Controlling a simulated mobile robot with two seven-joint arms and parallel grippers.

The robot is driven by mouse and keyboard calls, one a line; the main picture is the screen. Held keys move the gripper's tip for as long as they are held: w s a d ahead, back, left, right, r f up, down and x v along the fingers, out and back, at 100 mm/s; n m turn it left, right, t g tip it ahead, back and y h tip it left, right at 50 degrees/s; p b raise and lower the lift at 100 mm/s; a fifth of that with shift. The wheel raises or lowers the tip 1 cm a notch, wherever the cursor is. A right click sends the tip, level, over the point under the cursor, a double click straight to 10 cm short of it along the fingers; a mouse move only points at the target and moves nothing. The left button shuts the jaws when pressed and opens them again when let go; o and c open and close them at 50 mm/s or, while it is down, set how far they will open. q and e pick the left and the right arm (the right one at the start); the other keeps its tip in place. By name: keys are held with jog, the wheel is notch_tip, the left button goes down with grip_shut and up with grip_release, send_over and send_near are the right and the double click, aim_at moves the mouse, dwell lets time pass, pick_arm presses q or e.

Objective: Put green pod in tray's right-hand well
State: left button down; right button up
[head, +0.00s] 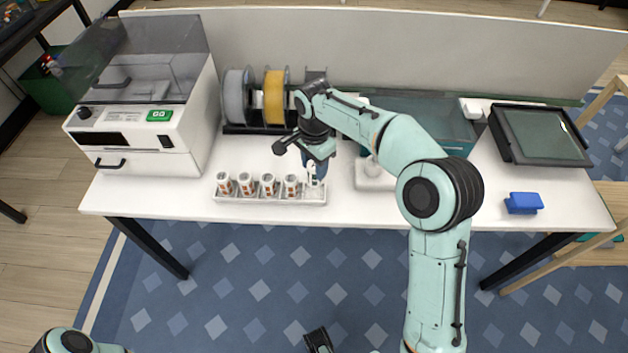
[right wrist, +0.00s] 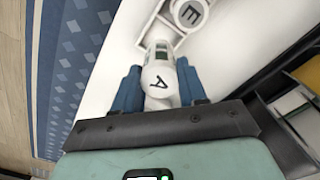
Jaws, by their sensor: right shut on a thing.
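The white tray (head: 270,199) lies near the table's front edge. Several white pods with reddish-brown labels (head: 268,184) stand upright in its wells. My right gripper (head: 315,172) is over the tray's right end, its blue fingers shut on a white-capped pod (head: 313,181). In the right wrist view this pod (right wrist: 158,76) has an "A" on its cap and a dark greenish band on its side. It is at the tray's end; I cannot tell whether its base is seated in the right-hand well. A dark part of mine at the bottom edge may be the left gripper (head: 318,341); its fingers do not show clearly.
A pod capped "E" (right wrist: 189,13) stands beside the held one. Filament spools (head: 273,98) are behind the tray, a white machine (head: 150,125) left. A white block (head: 374,176) is close right of the gripper.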

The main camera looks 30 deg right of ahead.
aim_at(314, 179)
jog(key=shift+f+b, duration=0.35)
jog(key=shift+f, duration=2.5)
jog(key=shift+f, duration=0.1)
jog(key=o, duration=1.1)
jog(key=shift+f, duration=0.1)
jog(key=shift+c, duration=0.2)
notch_tip(314, 179, up, 12)
jog(key=shift+r+p, duration=0.25)
jog(key=shift+p, duration=0.8)
